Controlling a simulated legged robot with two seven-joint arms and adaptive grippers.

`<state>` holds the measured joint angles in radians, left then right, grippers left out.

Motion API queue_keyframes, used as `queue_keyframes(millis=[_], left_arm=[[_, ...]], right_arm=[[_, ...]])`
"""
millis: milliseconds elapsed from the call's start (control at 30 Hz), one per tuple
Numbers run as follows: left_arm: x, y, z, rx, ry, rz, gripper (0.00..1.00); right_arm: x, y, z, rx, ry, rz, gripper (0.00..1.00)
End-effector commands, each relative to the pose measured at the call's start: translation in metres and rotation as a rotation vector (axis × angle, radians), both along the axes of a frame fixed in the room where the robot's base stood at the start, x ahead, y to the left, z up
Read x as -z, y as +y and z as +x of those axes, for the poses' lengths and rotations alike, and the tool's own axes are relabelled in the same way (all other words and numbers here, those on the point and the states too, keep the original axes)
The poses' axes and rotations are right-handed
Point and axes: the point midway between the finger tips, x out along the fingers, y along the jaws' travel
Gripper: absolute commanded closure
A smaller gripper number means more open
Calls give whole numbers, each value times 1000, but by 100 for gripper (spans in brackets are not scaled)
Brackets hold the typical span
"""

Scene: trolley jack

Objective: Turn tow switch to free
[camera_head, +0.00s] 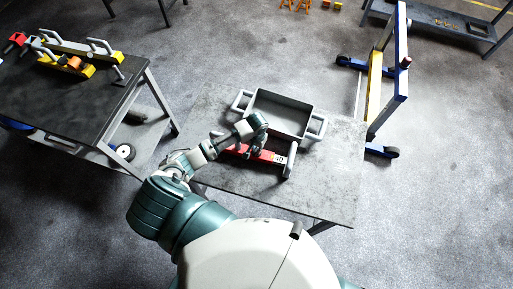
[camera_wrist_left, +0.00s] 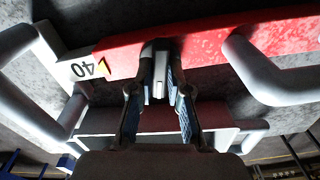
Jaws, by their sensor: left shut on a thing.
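A red bar-like unit (camera_head: 262,155) lies on the grey table, with a white numbered label (camera_head: 279,158) and a grey handle (camera_head: 291,160) at its right end. In the left wrist view the red body (camera_wrist_left: 210,40) runs across the top, with the label (camera_wrist_left: 82,69) at left. My left gripper (camera_head: 256,147) is over the middle of the red unit. In the wrist view its blue-padded fingers (camera_wrist_left: 160,82) are shut around a small grey tab, which looks like the tow switch (camera_wrist_left: 158,88). The switch's setting cannot be read. My right gripper is out of view.
A grey open bin (camera_head: 284,113) with side handles stands just behind the red unit on the table (camera_head: 325,185). A dark workbench (camera_head: 85,100) with tools is at left. A blue and yellow hoist frame (camera_head: 385,75) stands at right. The table's right part is clear.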

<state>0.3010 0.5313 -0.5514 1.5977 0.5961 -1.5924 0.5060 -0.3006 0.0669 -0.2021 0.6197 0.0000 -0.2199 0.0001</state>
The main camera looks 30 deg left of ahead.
Motion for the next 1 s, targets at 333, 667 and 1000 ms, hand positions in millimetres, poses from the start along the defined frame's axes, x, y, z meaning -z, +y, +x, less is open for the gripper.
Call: queue_keyframes(millis=[333,667,1000], left_arm=[[4,-2,-3,328,9,-6,100],[4,-1,-4,642,10,-5,100],[5,-1,-4,962,13,-4,100]], right_arm=[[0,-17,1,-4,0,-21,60],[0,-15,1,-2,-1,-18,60],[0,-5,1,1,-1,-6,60]])
